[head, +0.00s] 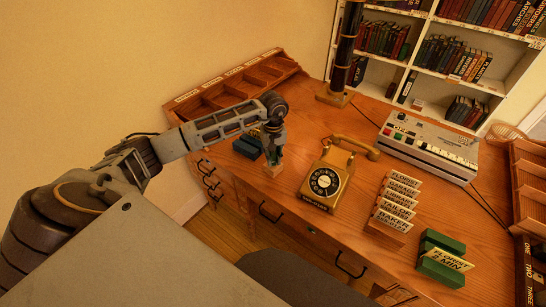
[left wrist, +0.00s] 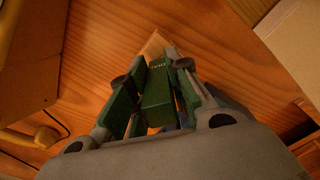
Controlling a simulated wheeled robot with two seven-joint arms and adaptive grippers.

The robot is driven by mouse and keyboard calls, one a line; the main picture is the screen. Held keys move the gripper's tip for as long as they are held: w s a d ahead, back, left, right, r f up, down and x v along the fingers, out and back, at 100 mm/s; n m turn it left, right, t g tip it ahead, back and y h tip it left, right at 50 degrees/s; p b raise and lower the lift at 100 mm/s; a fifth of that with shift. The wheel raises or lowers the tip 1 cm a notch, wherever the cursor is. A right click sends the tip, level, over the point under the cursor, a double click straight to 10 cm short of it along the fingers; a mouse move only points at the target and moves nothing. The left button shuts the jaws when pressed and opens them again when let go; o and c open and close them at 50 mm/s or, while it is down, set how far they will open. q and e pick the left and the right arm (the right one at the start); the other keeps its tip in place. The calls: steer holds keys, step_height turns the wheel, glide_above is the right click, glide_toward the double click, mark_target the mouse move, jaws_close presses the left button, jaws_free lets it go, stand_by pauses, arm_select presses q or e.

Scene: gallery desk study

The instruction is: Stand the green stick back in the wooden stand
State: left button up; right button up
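My left gripper (head: 273,150) is low over the desk's front edge, left of the telephone. In the left wrist view its fingers (left wrist: 163,68) close on both sides of a green stick (left wrist: 157,88) with a small pale label. A pale wooden piece (left wrist: 152,44) lies just beyond the stick's end. It also shows under the gripper in the head view (head: 273,169). I take it for the wooden stand, but much of it is hidden. I cannot tell whether the stick touches it. My right gripper is not in view.
Dark green and blue blocks (head: 246,147) lie close behind the gripper. A brass telephone (head: 323,182) stands to its right. Further right are a card rack (head: 384,234), a green card holder (head: 441,272) and a grey machine (head: 428,146). A wooden tray (head: 238,82) lies at the back left.

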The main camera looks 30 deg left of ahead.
arm_select(q)
steer(key=o, duration=0.5)
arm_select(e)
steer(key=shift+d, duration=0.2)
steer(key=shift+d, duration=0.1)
arm_select(q)
steer(key=shift+r, duration=4)
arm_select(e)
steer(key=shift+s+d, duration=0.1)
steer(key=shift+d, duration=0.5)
